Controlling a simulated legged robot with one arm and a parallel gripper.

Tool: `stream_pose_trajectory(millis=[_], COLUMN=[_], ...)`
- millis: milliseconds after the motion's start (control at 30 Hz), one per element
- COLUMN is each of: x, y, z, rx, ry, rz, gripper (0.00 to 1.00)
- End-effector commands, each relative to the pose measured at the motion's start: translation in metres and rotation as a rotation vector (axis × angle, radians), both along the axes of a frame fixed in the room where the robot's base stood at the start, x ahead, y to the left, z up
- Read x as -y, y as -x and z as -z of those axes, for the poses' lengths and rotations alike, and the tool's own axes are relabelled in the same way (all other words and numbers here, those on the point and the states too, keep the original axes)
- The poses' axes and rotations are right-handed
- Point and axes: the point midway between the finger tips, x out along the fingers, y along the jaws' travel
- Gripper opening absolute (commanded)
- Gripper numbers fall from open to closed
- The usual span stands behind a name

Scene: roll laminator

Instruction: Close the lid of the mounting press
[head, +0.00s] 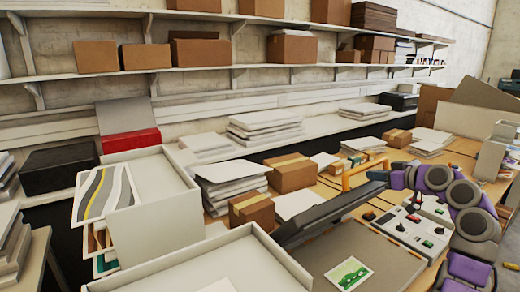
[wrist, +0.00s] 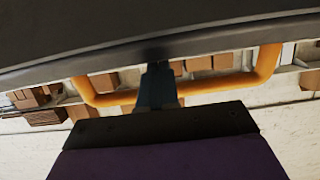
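The mounting press has a flat grey base (head: 392,268) at the lower middle right of the head view. Its dark lid (head: 325,215) is raised and slants above the far left side of the base. The lid's underside (wrist: 120,30) fills the top of the wrist view. An orange handle (head: 352,176) sticks out from the lid's edge; it is a wide loop in the wrist view (wrist: 215,86). My gripper (head: 377,175) is at the handle. In the wrist view a dark finger (wrist: 158,85) crosses the handle bar; whether it grips or only touches is unclear.
A picture with green shapes (head: 349,273) lies on the press base. A control panel (head: 412,228) with knobs is beside it, near my arm. Cardboard boxes (head: 290,172) and paper stacks (head: 230,185) stand behind. A white open bin (head: 155,210) is at left.

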Motion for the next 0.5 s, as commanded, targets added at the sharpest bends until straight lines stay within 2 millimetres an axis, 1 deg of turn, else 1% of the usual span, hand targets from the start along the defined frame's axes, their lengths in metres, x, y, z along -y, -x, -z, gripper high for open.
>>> stream_pose_trajectory(millis=[500], x=[0.015], y=[0.021], z=[0.022], rx=[0.000], ry=[0.000], rz=[0.001], gripper=[0.00])
